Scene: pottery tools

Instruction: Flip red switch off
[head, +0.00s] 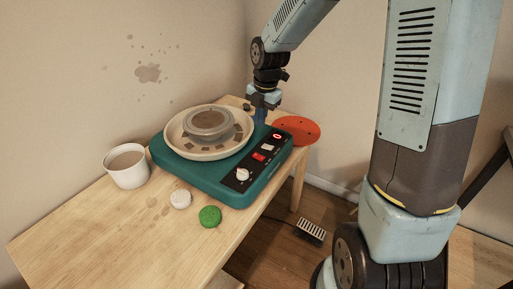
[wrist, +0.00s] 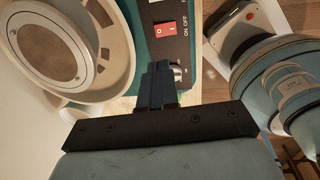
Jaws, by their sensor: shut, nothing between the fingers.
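The teal pottery wheel (head: 205,178) sits on the wooden table with a black control panel (head: 237,184) on its right side. The red switch (head: 259,157) is in the middle of that panel. In the wrist view the red switch (wrist: 165,37) carries white marks beside ON and OFF lettering; I cannot tell which side is pressed. My gripper (head: 260,118) points down at the wheel's far edge, apart from the switch. In the wrist view its dark fingers (wrist: 158,70) are together and empty, partly covering the panel below the switch.
A pale knob (head: 242,174) shares the panel. A cream basin (head: 178,146) holds a grey wheel head (head: 209,121). A white cup (head: 126,166), white disc (head: 181,199) and green disc (head: 210,216) stand on the table. An orange-red disc (head: 302,130) lies behind right; a pedal (head: 311,231) is on the floor.

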